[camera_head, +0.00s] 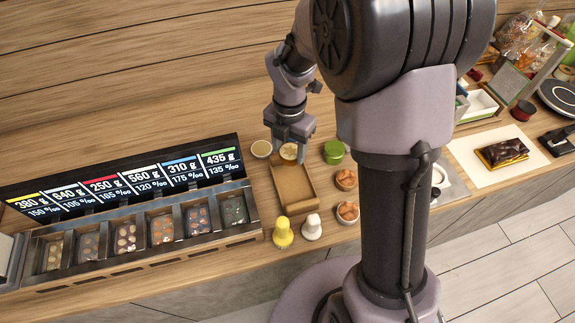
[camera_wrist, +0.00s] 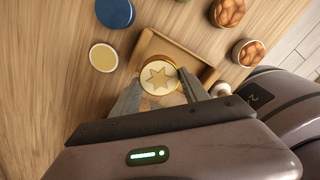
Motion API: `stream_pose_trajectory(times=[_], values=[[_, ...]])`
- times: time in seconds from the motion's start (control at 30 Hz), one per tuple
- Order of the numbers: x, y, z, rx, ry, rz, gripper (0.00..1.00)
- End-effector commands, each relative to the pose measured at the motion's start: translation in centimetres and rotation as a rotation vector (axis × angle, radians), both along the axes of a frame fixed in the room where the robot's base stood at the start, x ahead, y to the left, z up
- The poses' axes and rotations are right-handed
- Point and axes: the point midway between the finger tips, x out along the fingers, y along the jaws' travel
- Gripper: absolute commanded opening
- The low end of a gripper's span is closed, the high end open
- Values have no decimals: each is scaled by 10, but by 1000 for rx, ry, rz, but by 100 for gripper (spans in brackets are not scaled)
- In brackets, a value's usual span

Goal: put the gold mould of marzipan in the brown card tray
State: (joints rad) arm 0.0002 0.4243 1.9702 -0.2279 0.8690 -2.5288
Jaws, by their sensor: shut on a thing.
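My gripper (camera_head: 290,137) is shut on the gold mould of marzipan, a round gold-rimmed piece with a pale top and a star. The mould (camera_wrist: 158,76) sits between the two fingers (camera_wrist: 160,88) in the wrist view. In the head view the mould (camera_head: 289,152) shows just below the fingers, at the far end of the brown card tray (camera_head: 281,187). In the wrist view it overlaps the tray (camera_wrist: 181,47) and hides part of its inside. The visible part of the tray looks empty. How high the mould is above it is hard to tell.
A cream round dish (camera_head: 261,149) and a green tin (camera_head: 333,151) flank the tray's far end. Two bowls of brown pieces (camera_head: 346,179) stand right. A yellow bottle (camera_head: 283,232) and a white bottle (camera_head: 312,227) stand in front. A blue tin (camera_wrist: 115,12) shows in the wrist view.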

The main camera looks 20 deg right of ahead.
Motion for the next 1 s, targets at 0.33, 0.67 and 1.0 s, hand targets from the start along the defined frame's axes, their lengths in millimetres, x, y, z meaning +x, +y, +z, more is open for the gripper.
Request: stream_pose_trajectory(times=[0.33, 0.67, 1.0], values=[[-1, 0, -79, -1, 4, 0, 11], [0, 0, -82, 0, 0, -1, 11], [0, 0, -82, 0, 0, -1, 62]])
